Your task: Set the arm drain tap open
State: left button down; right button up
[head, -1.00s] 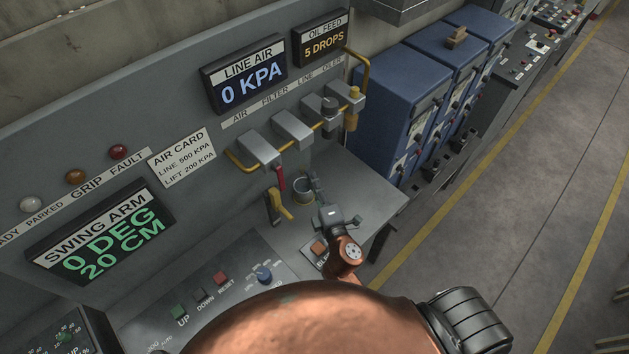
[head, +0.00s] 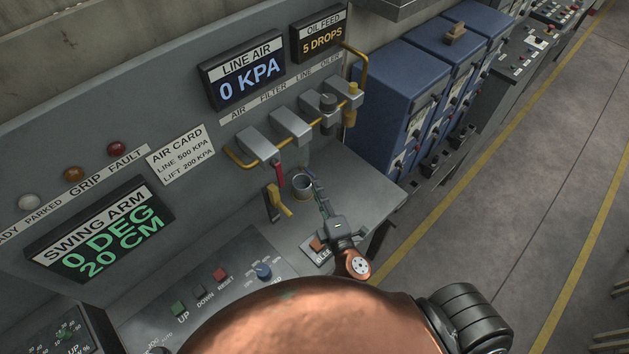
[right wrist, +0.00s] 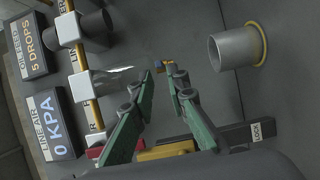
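A small tap with a blue and yellow part (right wrist: 162,64) shows on the panel in the right wrist view, beyond the fingertips; I take it for the arm drain tap. In the head view its bluish part (head: 311,173) is small, just right of the grey cup, and its setting cannot be read. My right gripper (right wrist: 159,74) has its two green-padded fingers apart with nothing between them. In the head view the right gripper (head: 320,196) reaches up toward the panel, beside the cup and short of the tap. My left gripper is not in view.
A yellow lever (head: 279,203) and a red handle (head: 278,175) are further left. Air units (head: 292,128) sit above. The line air display (head: 246,80) reads 0 KPA. Blue cabinets (head: 395,95) stand right.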

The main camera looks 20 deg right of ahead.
jog(key=shift+s+a, duration=0.1)
jog(key=shift+s, duration=1.05)
